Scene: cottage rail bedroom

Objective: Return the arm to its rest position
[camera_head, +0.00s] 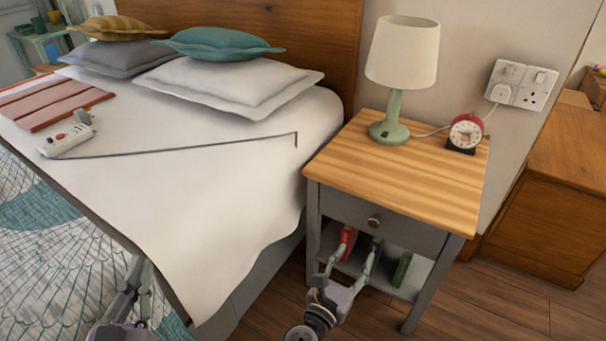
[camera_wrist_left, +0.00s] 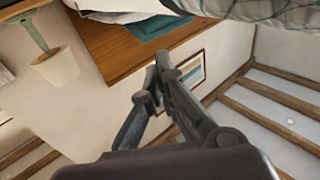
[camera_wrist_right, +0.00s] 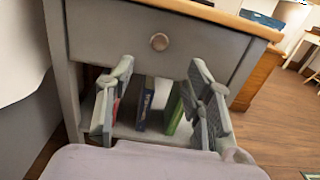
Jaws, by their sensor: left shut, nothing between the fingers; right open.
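My right gripper (camera_head: 358,256) is open in front of the grey nightstand's lower shelf, under its drawer. In the right wrist view its two fingers (camera_wrist_right: 158,85) stand apart with nothing held between them. A red book (camera_head: 348,240), a dark blue book (camera_wrist_right: 145,104) and a green book (camera_head: 402,269) stand upright on that shelf, behind the fingers; the fingers partly hide the red one. My left gripper (camera_head: 138,280) is low at the bottom left, beside the bed. In the left wrist view its fingers (camera_wrist_left: 160,72) come together and hold nothing.
The nightstand (camera_head: 455,205) carries a lamp (camera_head: 398,80) and a red alarm clock (camera_head: 466,133). The bed (camera_head: 200,200) fills the left, with a power strip (camera_head: 66,140) and a dark cable on it. A wooden cabinet (camera_head: 555,200) stands at right. Floor shows clear at the lower right.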

